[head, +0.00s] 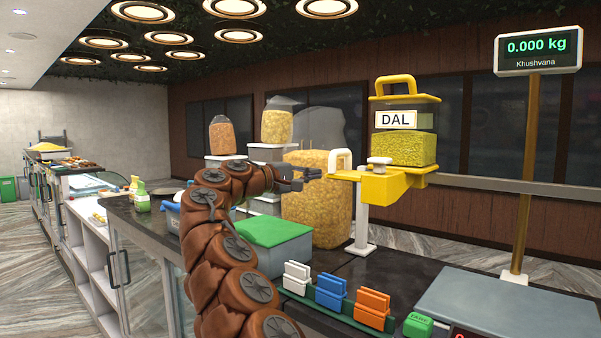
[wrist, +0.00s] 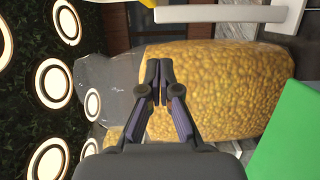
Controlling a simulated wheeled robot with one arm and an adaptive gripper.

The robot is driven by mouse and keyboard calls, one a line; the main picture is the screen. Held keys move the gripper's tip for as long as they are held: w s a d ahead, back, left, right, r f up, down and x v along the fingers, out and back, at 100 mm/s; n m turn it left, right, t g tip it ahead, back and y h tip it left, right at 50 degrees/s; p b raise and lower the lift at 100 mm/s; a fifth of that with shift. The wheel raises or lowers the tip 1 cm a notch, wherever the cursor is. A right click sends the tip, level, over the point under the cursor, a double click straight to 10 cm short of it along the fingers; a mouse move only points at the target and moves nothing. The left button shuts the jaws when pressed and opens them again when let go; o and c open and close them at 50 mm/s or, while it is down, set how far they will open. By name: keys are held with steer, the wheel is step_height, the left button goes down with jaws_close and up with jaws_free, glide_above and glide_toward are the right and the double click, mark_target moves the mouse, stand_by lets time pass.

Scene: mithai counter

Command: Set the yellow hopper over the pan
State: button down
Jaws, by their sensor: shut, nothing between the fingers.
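The yellow hopper (head: 407,150) has a clear body, a DAL label and yellow dal inside. It sits on a yellow arm (head: 385,186) on a white post, left of the pan (head: 515,305). The pan is a flat grey plate at the lower right, with nothing on it. A white handle (head: 341,161) sticks out from the left end of the yellow arm. My gripper (head: 312,174) is shut and empty, just left of that handle and apart from it.
A large bag of yellow pieces (head: 315,205) stands behind my gripper; it fills much of the wrist view (wrist: 220,90). A green-lidded box (head: 268,231) is below my arm. White, blue and orange clips (head: 331,292) stand in front. A post holds a display (head: 538,50) reading 0.000 kg.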

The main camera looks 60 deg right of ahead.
steer(key=shift+s+d+b, duration=0.15)
steer(key=shift+s+b, duration=0.2)
steer(key=shift+s, duration=0.8)
steer(key=shift+s+d+b, duration=0.15)
steer(key=shift+s+b, duration=0.2)
steer(key=shift+s, duration=0.8)
steer(key=shift+s, duration=0.1)
